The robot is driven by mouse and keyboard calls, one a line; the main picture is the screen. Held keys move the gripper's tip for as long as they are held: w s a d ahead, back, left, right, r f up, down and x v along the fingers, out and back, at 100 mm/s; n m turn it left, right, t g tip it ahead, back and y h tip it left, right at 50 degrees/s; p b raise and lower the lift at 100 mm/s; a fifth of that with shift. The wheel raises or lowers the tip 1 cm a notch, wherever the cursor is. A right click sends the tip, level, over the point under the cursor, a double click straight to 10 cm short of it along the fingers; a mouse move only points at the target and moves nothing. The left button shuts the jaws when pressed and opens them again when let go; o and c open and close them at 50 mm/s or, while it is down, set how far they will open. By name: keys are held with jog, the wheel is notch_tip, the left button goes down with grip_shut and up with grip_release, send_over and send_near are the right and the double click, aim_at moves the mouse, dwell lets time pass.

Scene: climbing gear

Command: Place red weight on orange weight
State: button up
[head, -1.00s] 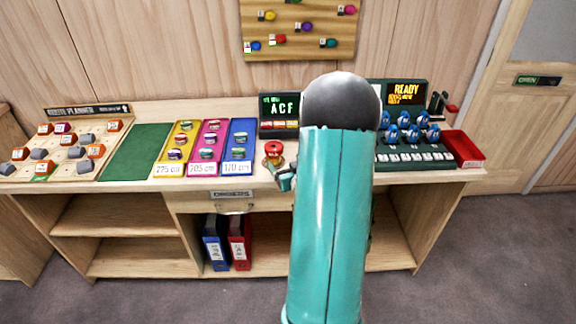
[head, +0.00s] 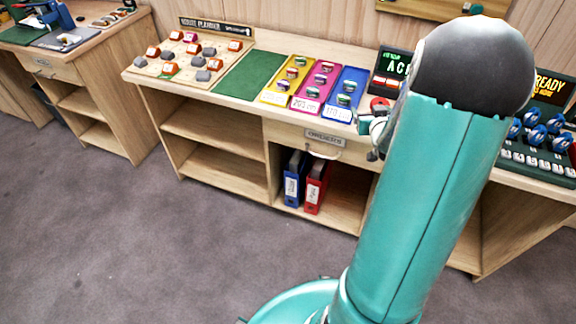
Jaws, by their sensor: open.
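A small red round piece (head: 380,103), which looks like the red weight, is on the counter just right of the blue tray. Its lower part is hidden behind my gripper, so I cannot make out the orange weight or tell what is under the red piece. My gripper (head: 370,136) is open at the front edge of the counter, just in front of and below the red piece. It is small and partly covered by my teal arm. I see nothing held in it.
A green mat (head: 251,77) is bare. A route planner board (head: 172,71) stands farther left. Red and blue binders (head: 315,187) sit below. Grey floor is clear at the front left.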

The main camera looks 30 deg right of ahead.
jog(key=s+a+r+n+g+y, duration=0.1)
jog(key=s+a+r+g, duration=0.1)
jog(key=a+r, duration=0.65)
jog(key=s+a+r+n+g+y, duration=0.1)
jog(key=a+r+g+y, duration=0.15)
jog(key=a, duration=1.05)
jog(key=s+a+r+n+g+y, duration=0.2)
jog(key=s+a+g+y, duration=0.1)
jog(key=s+a, duration=1.2)
jog(key=shift+s+a+r, duration=0.25)
jog(key=shift+a+r, duration=0.15)
jog(key=shift+a, duration=0.05)
